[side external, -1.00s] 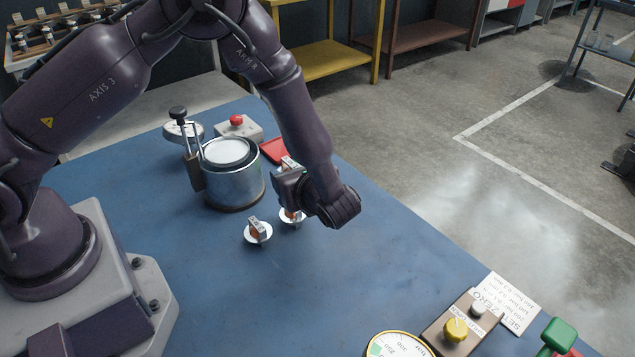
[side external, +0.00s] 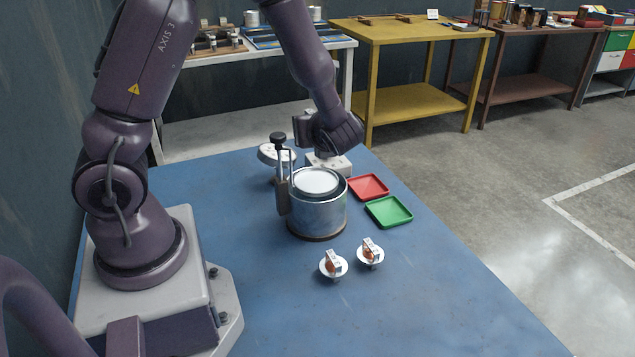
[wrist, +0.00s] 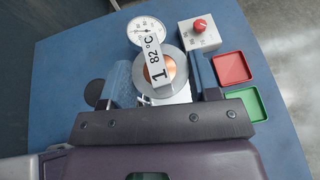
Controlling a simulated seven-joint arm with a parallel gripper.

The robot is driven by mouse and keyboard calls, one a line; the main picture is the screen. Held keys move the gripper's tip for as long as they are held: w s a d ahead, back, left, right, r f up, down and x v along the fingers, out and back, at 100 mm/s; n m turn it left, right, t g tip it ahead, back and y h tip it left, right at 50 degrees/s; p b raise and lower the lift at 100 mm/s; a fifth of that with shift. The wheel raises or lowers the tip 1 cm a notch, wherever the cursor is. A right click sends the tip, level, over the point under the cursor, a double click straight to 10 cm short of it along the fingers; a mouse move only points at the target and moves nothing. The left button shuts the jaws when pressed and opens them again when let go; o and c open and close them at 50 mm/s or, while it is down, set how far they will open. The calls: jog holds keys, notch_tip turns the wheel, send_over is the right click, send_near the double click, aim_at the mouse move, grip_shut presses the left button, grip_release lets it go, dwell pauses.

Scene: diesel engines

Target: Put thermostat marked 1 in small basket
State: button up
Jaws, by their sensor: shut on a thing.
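My gripper (side external: 303,130) is raised above the far side of the metal pot. In the wrist view my gripper (wrist: 163,82) is shut on the thermostat marked 1 (wrist: 157,60). Its white label reads "1 82 °C", above a grey round flange and a copper-coloured middle. In the side view the held thermostat is mostly hidden by the hand. Two other thermostats stand on the blue table in front of the pot, one left (side external: 333,266) and one right (side external: 370,254). The pot (side external: 318,215) has a pale round top and a black-knobbed upright handle (side external: 280,175). I cannot make out a separate basket.
A red tray (side external: 368,187) and a green tray (side external: 389,211) lie right of the pot. A round dial (wrist: 147,31) and a grey box with a red knob (wrist: 200,33) stand behind it. The table's front and right (side external: 440,290) are clear.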

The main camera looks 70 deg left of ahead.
aim_at(317, 185)
jog(key=shift+w+f+m+t, duration=0.1)
jog(key=shift+f+m+t, duration=0.05)
jog(key=shift+m+t, duration=0.2)
notch_tip(317, 185, down, 10)
jog(key=shift+w+d+f, duration=0.1)
jog(key=shift+w+d, duration=0.05)
jog(key=shift+f, duration=0.1)
jog(key=o, duration=0.7)
jog(key=shift+c, duration=0.2)
